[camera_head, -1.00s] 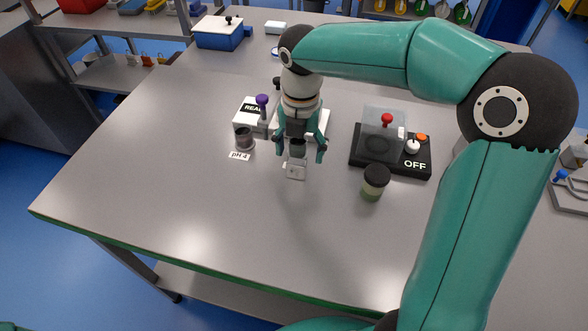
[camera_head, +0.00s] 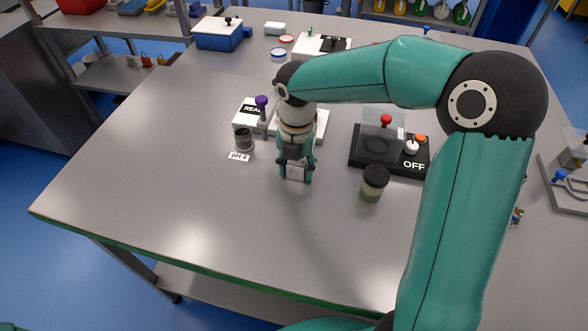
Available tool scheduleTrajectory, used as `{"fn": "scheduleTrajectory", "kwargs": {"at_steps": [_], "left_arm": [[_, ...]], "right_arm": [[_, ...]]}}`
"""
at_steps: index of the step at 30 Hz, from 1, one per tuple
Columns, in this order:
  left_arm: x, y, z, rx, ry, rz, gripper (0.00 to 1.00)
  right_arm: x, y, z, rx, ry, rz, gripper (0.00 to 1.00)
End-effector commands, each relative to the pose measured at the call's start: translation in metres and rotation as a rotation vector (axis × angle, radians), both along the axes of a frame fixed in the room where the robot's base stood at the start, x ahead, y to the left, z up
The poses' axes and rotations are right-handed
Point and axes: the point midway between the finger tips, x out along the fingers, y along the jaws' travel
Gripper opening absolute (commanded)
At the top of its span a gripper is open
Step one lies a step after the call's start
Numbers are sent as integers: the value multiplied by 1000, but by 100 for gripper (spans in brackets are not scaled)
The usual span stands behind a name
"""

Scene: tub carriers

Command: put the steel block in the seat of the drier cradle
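The steel block (camera_head: 296,172) is a small grey block on the table, left of the table's middle. My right gripper (camera_head: 296,178) points down over it, with one finger on each side. The fingers are drawn in and appear to press on its sides. The block appears to rest on the table. I cannot clearly identify the drier cradle. A white unit with a black top plate (camera_head: 333,44) stands at the back, partly hidden by my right arm, and its label is too small to read. My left gripper is not in view.
A white unit marked READ (camera_head: 250,109) stands behind my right gripper. A black-lidded jar (camera_head: 373,184) and a black OFF unit (camera_head: 390,159) are to the right. The front of the table is clear.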

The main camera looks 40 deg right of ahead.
Motion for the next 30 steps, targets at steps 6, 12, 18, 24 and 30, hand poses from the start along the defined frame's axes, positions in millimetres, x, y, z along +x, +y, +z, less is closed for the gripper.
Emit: {"fn": "scheduleTrajectory", "kwargs": {"at_steps": [6,12,18,24,30], "left_arm": [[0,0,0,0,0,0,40],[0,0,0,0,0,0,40],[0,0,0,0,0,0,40],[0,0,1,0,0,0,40],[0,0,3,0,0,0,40]], "right_arm": [[0,0,0,0,0,1,7],[1,1,0,0,0,1,0],[1,1,5,0,-1,2,0],[2,1,22,0,-4,3,0],[2,1,56,0,-6,3,0]]}}
